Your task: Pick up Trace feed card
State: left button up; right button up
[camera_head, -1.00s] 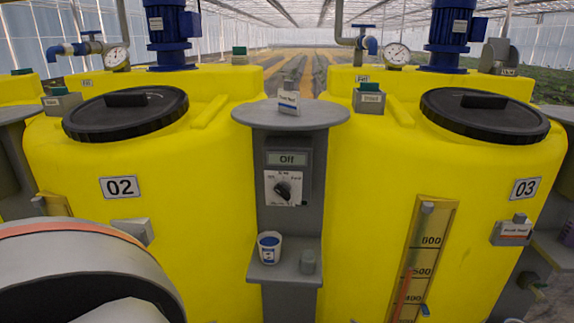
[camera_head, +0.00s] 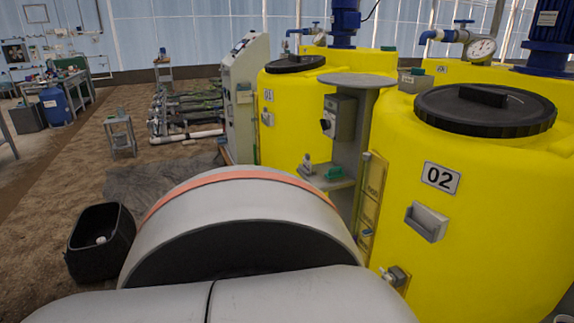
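No Trace feed card can be made out in the head view. The yellow tank marked 02 (camera_head: 400,175) stands at the right, with a small grey holder (camera_head: 427,222) on its front; no card shows in it. The yellow tank marked 01 (camera_head: 285,110) stands further back. Between them is a grey pedestal (camera_head: 343,79) with a bare top and a lower shelf. One of my arm's large pale links fills the lower middle. Neither of my grippers is in view.
A black bin (camera_head: 101,243) with a small white item inside stands on the floor at left. A small stool (camera_head: 121,134), a workbench (camera_head: 66,84) and a blue drum (camera_head: 56,106) stand further back. Open brown floor lies between them.

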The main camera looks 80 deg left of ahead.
aim_at(306, 163)
jog(key=u, duration=2.45)
jog(key=i+z, duration=0.1)
jog(key=z, duration=0.6)
jog(key=i+j+z, duration=0.25)
jog(key=j+z, duration=0.25)
jog(key=i+j+z, duration=0.1)
jog(key=j+z, duration=0.15)
jog(key=i+j+z, duration=0.15)
jog(key=j, duration=0.4)
jog(key=j+z, duration=0.15)
jog(key=j, duration=0.4)
jog(key=i+j, duration=0.15)
jog(key=j, duration=0.5)
jog(key=i+j+z, duration=0.15)
jog(key=j, duration=1.2)
jog(key=i+z, duration=0.05)
jog(key=i, duration=0.05)
